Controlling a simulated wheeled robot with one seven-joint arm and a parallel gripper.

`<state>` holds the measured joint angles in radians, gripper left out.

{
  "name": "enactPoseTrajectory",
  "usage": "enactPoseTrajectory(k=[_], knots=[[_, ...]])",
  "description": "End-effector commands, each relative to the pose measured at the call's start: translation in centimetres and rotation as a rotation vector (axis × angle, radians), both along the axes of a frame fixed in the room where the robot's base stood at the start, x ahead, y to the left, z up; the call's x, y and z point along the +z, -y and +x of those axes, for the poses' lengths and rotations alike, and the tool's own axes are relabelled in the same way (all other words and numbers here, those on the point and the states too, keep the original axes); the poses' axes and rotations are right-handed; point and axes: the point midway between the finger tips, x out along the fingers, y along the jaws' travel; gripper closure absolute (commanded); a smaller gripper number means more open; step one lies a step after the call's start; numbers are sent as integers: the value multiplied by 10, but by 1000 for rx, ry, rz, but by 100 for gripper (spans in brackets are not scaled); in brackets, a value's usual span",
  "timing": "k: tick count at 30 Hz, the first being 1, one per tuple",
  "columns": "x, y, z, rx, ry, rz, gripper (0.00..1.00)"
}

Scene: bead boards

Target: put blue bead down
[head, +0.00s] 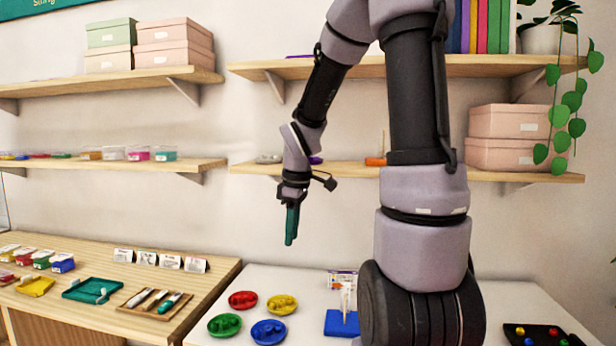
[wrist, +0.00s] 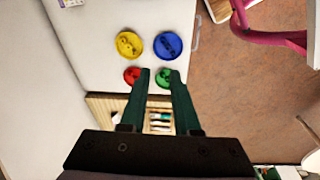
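My gripper (head: 291,238) hangs fingers-down in the air above the white table (head: 228,292) in the head view. In the wrist view its two green fingers (wrist: 159,74) stand apart, with nothing visible between them. Below are a blue dish (head: 268,332), a green dish (head: 225,325), a red dish (head: 242,300) and a yellow dish (head: 281,305), each with small beads in it. The blue dish also shows in the wrist view (wrist: 168,46), beyond the fingertips. Beads in the blue dish look blue, but single ones are hard to make out.
A blue block (head: 341,324) with a pale upright piece stands right of the dishes. A black board (head: 540,335) with coloured beads is at the far right. A wooden table with trays (head: 92,290) is at left. Shelves (head: 400,168) run along the wall behind my arm.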

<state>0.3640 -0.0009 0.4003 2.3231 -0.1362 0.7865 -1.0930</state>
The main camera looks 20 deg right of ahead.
Motion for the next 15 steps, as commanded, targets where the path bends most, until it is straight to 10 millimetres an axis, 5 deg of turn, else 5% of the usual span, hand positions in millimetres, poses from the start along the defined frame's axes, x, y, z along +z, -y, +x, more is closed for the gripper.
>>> enactPoseTrajectory(k=[6, 15], knots=[[70, -5, -39, -426, 148, 72, 70], [138, -12, -103, -940, 277, 380, 70]])
